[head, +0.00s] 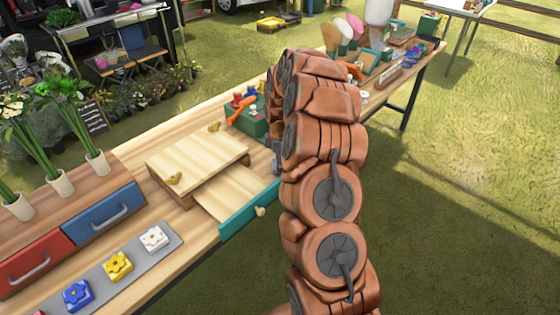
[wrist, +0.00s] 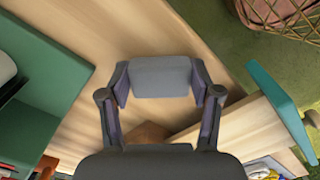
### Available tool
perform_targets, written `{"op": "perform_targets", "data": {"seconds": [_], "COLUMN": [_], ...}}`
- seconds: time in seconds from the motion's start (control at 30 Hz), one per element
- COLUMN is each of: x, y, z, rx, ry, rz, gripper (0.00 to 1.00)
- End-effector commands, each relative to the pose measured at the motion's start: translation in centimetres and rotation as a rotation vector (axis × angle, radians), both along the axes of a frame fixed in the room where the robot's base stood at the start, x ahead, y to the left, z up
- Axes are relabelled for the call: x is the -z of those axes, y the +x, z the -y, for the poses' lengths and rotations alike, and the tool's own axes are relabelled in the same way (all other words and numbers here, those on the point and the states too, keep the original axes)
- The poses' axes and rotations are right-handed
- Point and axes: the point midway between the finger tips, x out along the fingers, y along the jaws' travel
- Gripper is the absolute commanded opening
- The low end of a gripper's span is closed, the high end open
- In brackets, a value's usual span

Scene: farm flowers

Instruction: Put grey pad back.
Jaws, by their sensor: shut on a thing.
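The grey pad (wrist: 162,78) is a flat, rounded rectangle. In the wrist view it spans the gap between the two fingertips of my gripper (wrist: 160,82), which is shut on it. It is over the wooden tabletop (wrist: 130,35); I cannot tell how high. In the head view my arm hides the pad and most of my gripper. A small wooden cabinet (head: 197,160) stands on the table with its teal-fronted drawer (head: 247,212) pulled out. The drawer front also shows at the right in the wrist view (wrist: 275,105).
A green box (head: 246,122) with coloured items stands behind the cabinet, at the left in the wrist view (wrist: 50,75). A grey strip (head: 110,262) bears flower-shaped blocks at the front left. Red and blue drawers and vases with flowers stand beyond it. A wire basket (wrist: 282,12) is at top right.

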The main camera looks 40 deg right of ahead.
Motion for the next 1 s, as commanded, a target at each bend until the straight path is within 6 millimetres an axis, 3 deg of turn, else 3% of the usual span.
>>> {"op": "perform_targets", "data": {"seconds": [0.33,0.37,0.6,1.0], "x": [0.35,0.34,0.25,-0.27], "y": [0.04,0.05,0.06,0.07], "z": [0.00,0.00,0.00,0.01], "rx": [0.000,0.000,0.000,0.000], "ry": [-0.001,-0.001,-0.001,-0.001], "rz": [0.001,0.002,0.002,0.002], "gripper": [0.25,0.64,0.88,0.88]}}
